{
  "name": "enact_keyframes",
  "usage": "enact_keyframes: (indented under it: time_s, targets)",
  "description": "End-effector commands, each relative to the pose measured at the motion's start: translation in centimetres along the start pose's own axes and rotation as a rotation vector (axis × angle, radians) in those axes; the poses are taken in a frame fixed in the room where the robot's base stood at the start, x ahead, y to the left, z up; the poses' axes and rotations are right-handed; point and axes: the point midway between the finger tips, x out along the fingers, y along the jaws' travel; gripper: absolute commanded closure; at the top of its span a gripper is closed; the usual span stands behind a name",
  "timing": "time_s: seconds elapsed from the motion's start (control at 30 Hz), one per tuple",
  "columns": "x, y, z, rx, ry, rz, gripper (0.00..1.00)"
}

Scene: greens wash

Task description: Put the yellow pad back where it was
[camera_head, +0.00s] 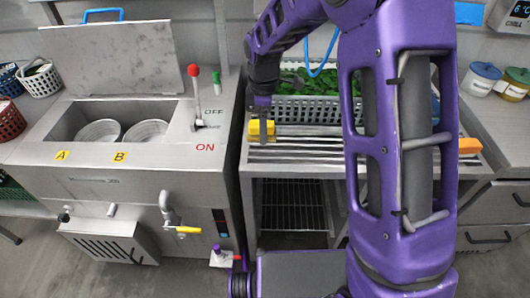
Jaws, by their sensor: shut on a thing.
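The yellow pad (254,128) is a small yellow block at the left end of the slatted drain board (300,156). My gripper (263,127) points down and is shut on the yellow pad, with one grey finger across its front. I cannot tell whether the pad touches the board or hangs just above it. No empty spot marked for the pad is clear in this view. My purple arm hides the board's right-hand part.
A grey basket with greens (300,108) stands right behind my gripper. To the left is a washer with a red-knobbed lever (194,82) and open lid (120,58). An orange block (470,146) lies at the board's right. Lidded jars (481,80) stand at far right.

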Motion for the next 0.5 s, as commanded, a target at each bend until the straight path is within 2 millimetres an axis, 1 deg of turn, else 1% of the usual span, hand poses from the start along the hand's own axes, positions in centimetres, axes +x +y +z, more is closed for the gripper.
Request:
enact_keyframes:
  time_s: [0.03, 0.13, 0.2, 0.37, 0.5]
  targets:
    - [1.4, -0.1, 0.0, -0.001, -0.001, -0.005, 1.0]
    - [3.2, -0.1, 0.0, -0.002, -0.001, -0.005, 1.0]
    - [4.0, -0.1, 0.0, -0.001, -0.001, -0.003, 1.0]
    - [5.2, -0.1, 0.0, 0.0, -0.001, -0.003, 1.0]
    - [7.1, -0.1, 0.0, -0.001, -0.002, -0.005, 1.0]
